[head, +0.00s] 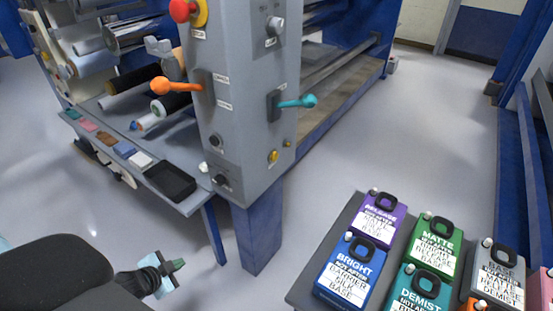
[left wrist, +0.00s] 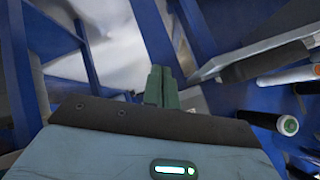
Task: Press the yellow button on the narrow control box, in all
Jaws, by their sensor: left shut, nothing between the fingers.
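The grey control box (head: 232,110) stands upright on the blue frame in the head view. A yellow button (head: 273,156) sits low on its right-hand face, with a smaller yellowish part (head: 287,143) beside it. A red knob on a yellow base (head: 185,11) is at the top of the left-hand face. My left gripper (head: 178,264) is below and to the left of the box, apart from it. Its green fingers also show in the left wrist view (left wrist: 160,86), closed together and empty. The button does not show in the left wrist view. My right gripper is not in view.
An orange lever (head: 176,86) and a teal lever (head: 297,102) stick out from the box. A grey shelf (head: 190,207) with a black tray juts out above my left gripper. A blue leg (head: 257,235) is to its right. Labelled canisters (head: 351,268) stand at lower right.

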